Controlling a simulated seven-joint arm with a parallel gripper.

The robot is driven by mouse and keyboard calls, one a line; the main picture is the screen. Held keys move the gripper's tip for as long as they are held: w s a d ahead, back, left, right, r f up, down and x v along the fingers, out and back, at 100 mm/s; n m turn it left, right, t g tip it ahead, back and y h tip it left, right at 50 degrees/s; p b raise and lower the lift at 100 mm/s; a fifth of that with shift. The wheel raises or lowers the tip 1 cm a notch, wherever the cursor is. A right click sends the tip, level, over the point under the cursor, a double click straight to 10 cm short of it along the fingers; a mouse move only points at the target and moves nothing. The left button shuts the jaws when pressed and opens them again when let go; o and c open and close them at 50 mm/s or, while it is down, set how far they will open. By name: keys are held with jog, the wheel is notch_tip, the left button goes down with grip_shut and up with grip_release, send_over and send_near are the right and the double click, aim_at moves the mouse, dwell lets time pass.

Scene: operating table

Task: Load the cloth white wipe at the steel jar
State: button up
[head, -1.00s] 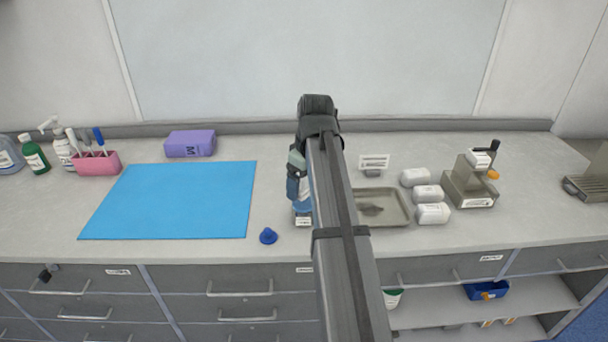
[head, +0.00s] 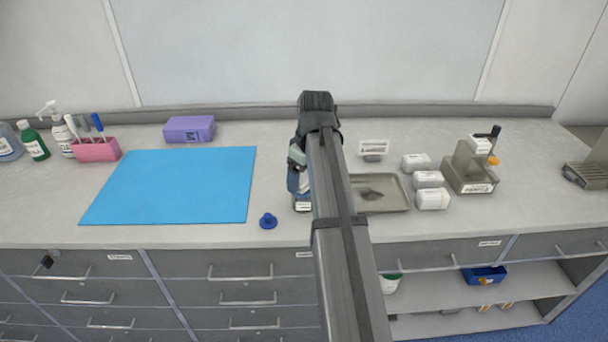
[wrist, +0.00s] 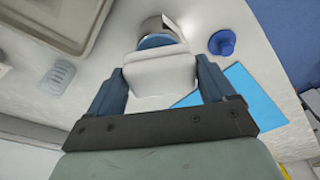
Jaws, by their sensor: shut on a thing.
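My gripper (wrist: 160,85) is shut on the white wipe (wrist: 160,72), a pale block-like piece between its two blue fingers. The steel jar (wrist: 152,24) shows just beyond the wipe, with a blue part at its top. The wipe overlaps the jar in this view, and I cannot tell whether it is inside the mouth. In the head view my gripper (head: 298,182) is over the jar, hiding most of it; the jar's white label (head: 303,207) shows low down. A blue knobbed lid (head: 268,220) lies on the counter to the left; it also shows in the wrist view (wrist: 222,42).
A blue mat (head: 170,187) lies to the left. A steel tray (head: 397,205), several white containers (head: 429,179) and a metal dispenser (head: 470,170) stand to the right.

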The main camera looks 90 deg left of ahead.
aim_at(304, 176)
jog(key=shift+f, duration=0.6)
dwell(1.6)
jog(key=shift+r, duration=0.1)
jog(key=shift+r, duration=3.45)
